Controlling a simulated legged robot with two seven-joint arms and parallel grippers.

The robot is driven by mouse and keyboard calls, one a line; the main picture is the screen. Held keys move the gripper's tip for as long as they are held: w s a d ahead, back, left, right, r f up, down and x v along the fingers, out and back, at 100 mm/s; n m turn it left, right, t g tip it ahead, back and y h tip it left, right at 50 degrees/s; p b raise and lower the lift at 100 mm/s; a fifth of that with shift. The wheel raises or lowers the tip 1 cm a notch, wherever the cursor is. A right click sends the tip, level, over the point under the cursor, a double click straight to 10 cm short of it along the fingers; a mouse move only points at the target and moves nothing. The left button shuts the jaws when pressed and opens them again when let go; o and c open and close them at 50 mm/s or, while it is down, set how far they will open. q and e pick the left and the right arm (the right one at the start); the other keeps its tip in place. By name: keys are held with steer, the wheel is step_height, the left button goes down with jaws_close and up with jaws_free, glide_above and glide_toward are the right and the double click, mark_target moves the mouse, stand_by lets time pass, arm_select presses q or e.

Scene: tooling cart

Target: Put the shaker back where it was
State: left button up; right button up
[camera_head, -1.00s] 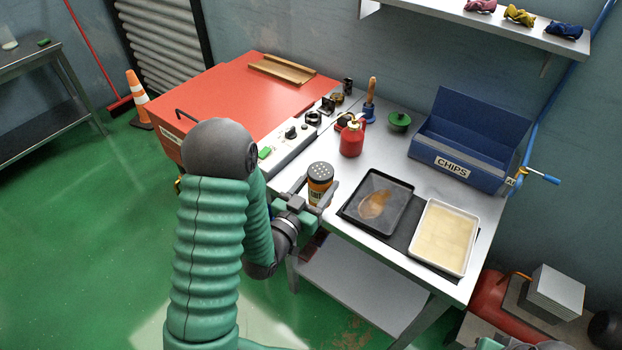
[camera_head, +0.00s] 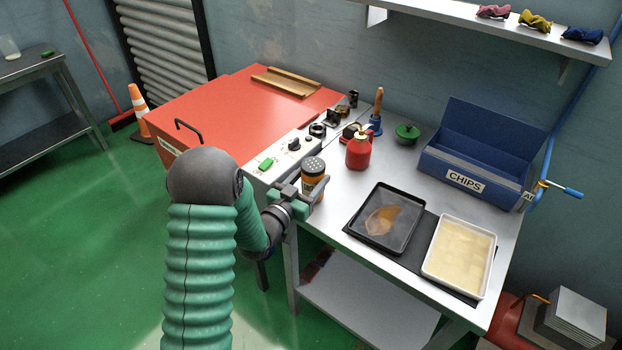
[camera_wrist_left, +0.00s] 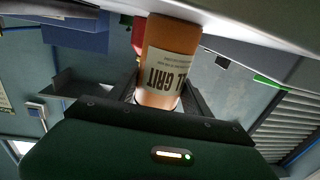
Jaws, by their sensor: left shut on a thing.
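The shaker (camera_head: 313,176) is an orange-brown cylinder with a grey perforated lid, and it stands upright near the left front corner of the steel table (camera_head: 345,197). My left gripper (camera_head: 314,190) is shut on it from the front left. In the left wrist view the shaker (camera_wrist_left: 168,62) sits between the two fingers, with a white label reading "GRIT" partly visible. I cannot tell whether its base touches the tabletop. My right gripper is not in view.
A black tray (camera_head: 408,217) with a brown patch and a white tray (camera_head: 487,271) lie right of the shaker. A red can (camera_head: 358,153) stands behind it. The red cabinet's control panel (camera_head: 275,158) is close on the left. A blue chips bin (camera_head: 443,180) stands at the back right.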

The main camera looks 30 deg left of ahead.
arm_select(q)
steer(key=shift+d+r, duration=0.1)
steer(key=shift+d, duration=0.7)
steer(key=o, duration=1.3)
steer(key=shift+d, duration=0.1)
steer(key=shift+o, duration=2.1)
steer(key=shift+a, duration=0.25)
steer(key=shift+a+f, duration=0.25)
steer(key=shift+a, duration=0.2)
steer(key=shift+d+r, duration=0.15)
steer(key=shift+d, duration=0.25)
steer(key=shift+s+r, duration=0.1)
steer(key=shift+r, duration=0.1)
steer(key=s+p, duration=0.1)
steer(key=s, duration=1)
steer(key=shift+s, duration=0.4)
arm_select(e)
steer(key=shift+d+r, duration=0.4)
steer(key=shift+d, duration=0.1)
